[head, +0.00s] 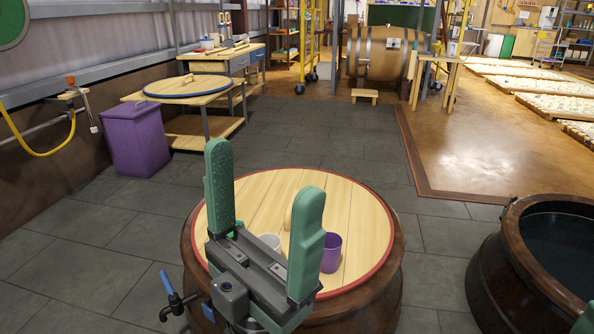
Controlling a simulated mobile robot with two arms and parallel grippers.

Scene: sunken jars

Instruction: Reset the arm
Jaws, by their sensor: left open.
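My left gripper (264,172) is in the middle of the head view, with its two green fingers pointing up and spread wide apart. Nothing is between them. It is in front of a wooden lid (360,215) with a red rim, which covers a large brown jar (384,290). A purple cup (331,252) stands on the lid, partly behind the right finger. A white cup (268,241) shows between the fingers, partly hidden. A small green tip at the lower right corner looks like part of my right gripper (586,322); the rest is out of frame.
An open brown jar (512,240) with dark liquid stands at the right. A purple bin (135,138) and a wooden table (205,129) bearing a blue-rimmed lid (190,86) are at the left. Grey tiled floor (300,125) behind the covered jar is clear.

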